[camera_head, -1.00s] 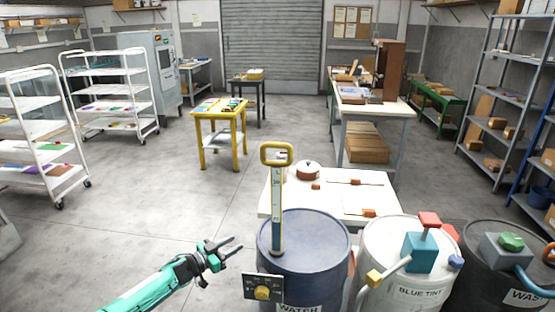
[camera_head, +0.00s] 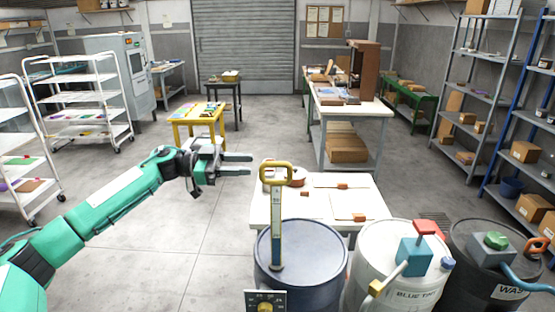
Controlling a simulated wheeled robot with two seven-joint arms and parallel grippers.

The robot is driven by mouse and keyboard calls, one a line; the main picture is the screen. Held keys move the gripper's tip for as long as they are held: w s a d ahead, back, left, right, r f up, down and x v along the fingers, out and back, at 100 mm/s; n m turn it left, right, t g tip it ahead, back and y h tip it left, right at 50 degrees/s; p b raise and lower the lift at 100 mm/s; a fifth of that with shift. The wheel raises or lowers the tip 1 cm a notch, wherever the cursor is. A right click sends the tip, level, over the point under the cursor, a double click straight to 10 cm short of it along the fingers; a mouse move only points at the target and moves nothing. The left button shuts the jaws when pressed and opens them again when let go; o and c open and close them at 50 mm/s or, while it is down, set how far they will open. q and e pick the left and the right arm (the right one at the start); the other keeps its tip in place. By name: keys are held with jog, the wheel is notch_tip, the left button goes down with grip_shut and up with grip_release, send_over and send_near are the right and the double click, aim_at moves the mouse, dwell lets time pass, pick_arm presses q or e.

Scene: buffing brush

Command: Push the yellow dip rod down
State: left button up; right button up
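The yellow dip rod (camera_head: 276,225) stands upright out of the top of the dark blue water drum (camera_head: 320,245). It has a yellow loop handle on top and a scale plate along its shaft. My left gripper (camera_head: 250,164) is open and empty, its two fingers pointing right toward the loop handle. In the picture it sits just left of the handle and slightly higher, apart from it. My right gripper is not in view.
A white drum (camera_head: 380,250) marked blue tint and a dark waste drum (camera_head: 480,245) stand right of the water drum. A dial box (camera_head: 252,302) is at its front. A white table (camera_head: 375,185) stands behind.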

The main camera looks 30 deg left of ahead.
aim_at(272, 164)
pick_arm(q)
jog(key=p+x, duration=0.1)
jog(key=x, duration=0.3)
jog(key=p+x, duration=0.2)
jog(key=x, duration=0.2)
jog(key=shift+r, duration=0.2)
jog(key=shift+w+d+f, duration=0.15)
jog(key=shift+w+d, duration=0.05)
jog(key=shift+d, duration=0.3)
jog(key=shift+c, duration=0.5)
grip_shut()
